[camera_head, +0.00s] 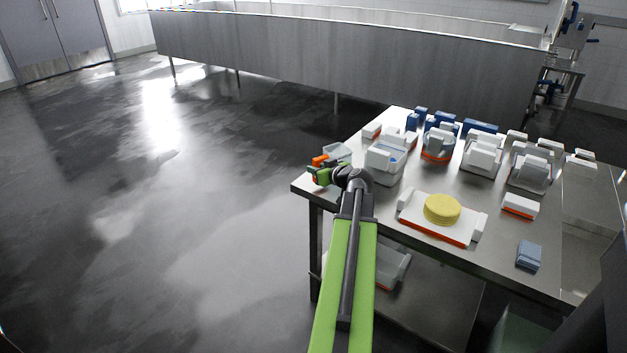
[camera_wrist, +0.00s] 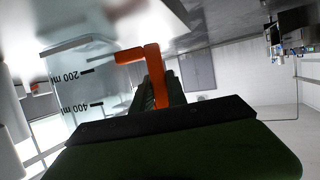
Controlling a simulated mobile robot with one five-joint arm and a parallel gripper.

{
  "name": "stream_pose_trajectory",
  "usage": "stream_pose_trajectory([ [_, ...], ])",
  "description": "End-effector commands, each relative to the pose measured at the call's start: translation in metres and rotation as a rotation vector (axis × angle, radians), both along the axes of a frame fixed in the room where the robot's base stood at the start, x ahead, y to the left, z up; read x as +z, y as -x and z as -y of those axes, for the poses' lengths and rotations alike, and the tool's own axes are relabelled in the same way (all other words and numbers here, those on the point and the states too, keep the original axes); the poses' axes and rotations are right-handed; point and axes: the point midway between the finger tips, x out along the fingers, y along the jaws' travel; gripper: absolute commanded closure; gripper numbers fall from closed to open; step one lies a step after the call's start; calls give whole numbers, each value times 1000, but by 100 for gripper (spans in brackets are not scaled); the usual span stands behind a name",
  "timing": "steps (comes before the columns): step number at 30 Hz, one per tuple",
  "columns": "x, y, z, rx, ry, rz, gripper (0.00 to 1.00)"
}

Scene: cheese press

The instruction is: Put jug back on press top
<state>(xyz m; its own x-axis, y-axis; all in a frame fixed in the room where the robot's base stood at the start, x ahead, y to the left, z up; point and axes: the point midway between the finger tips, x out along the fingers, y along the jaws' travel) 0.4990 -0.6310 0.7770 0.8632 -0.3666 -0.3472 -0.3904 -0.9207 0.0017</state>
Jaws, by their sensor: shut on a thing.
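The jug (camera_head: 338,153) is clear with an orange handle (camera_head: 319,161), near the table's left corner. My gripper (camera_head: 322,172) is shut on the orange handle (camera_wrist: 155,72), which stands between the fingers. I cannot tell whether the jug touches anything below. Which unit is the press is not clear; several white units with orange bases stand on the table.
The steel table (camera_head: 385,215) holds a white tray (camera_head: 465,233) with a yellow round (camera_head: 442,209), a blue-grey block (camera_head: 528,255) and a white-orange block (camera_head: 520,206). Blue items (camera_head: 480,128) stand at the back. The floor to the left is clear.

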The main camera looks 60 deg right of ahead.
Motion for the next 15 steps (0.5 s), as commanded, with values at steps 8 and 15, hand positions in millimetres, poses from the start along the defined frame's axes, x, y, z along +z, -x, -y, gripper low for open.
stream_pose_trajectory([
  [8, -1, 0, 0, 0, 0, 0, 100],
  [15, -2, 0, 0, 0, 0, 0, 60],
])
